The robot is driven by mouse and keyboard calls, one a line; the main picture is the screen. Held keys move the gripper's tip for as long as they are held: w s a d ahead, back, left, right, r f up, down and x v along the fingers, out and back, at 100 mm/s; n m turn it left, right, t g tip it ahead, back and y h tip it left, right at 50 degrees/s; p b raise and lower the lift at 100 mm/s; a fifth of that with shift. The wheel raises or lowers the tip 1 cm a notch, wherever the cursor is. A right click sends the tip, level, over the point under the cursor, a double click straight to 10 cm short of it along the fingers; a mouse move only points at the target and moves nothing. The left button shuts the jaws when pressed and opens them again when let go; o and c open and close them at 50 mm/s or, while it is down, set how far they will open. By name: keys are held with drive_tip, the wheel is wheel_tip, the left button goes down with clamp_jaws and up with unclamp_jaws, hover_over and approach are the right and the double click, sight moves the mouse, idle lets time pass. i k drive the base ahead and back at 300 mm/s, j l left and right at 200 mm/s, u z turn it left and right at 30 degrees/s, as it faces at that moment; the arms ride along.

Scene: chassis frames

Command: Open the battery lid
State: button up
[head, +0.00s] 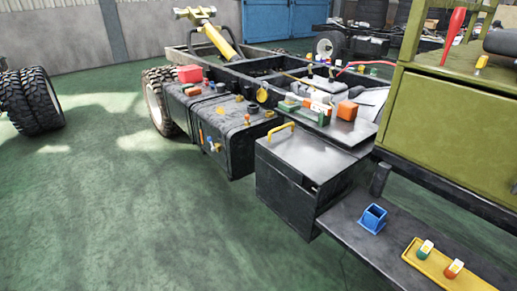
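The battery box (284,193) is a black box on the side of the chassis, right of the black tank. Its dark flat lid (312,157) lies on top and looks shut. A yellow handle (281,130) stands at the lid's left far edge. The inside of the box is hidden. My gripper is not in view.
A black tank (232,138) with small parts on it is left of the box. A shelf (350,238) at lower right carries a blue holder (373,218) and a yellow tray (418,260). A green cabinet (455,120) rises at right. The green floor (130,215) at left is clear.

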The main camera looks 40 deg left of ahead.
sight(296, 153)
drive_tip(key=u, duration=1.2)
